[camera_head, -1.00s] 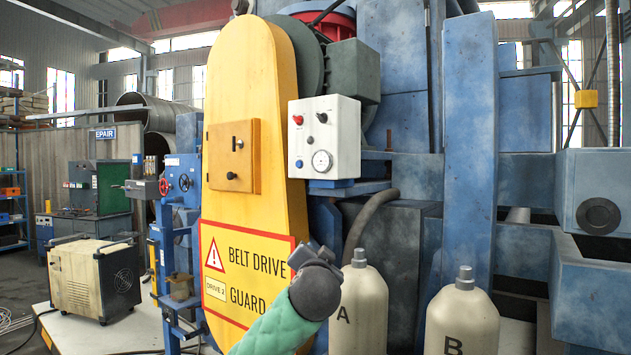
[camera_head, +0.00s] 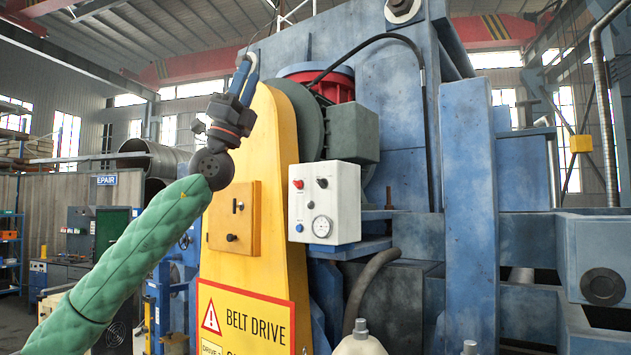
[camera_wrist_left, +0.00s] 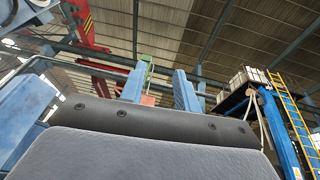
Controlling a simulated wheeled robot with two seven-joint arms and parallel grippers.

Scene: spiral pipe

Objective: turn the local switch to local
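A white control box (camera_head: 324,203) is fixed to the machine right of the yellow belt guard. Its face has a red button (camera_head: 298,184), a black knob (camera_head: 322,183), a blue button (camera_head: 298,228) and a round dial (camera_head: 321,227). A yellow box (camera_head: 234,218) on the guard carries a small dark switch (camera_head: 238,205) and a black knob (camera_head: 232,238). I cannot read which one is the local switch. My left gripper (camera_head: 247,66) points up, above and left of both boxes, touching neither. Its blue fingers stand apart and empty in the left wrist view (camera_wrist_left: 158,78).
The yellow belt guard (camera_head: 276,150) rises behind my left gripper. A grey motor box (camera_head: 352,142) and a dark cable lie above the white box. A blue column (camera_head: 468,200) stands to the right. Pale bottle tops (camera_head: 360,338) show at the bottom.

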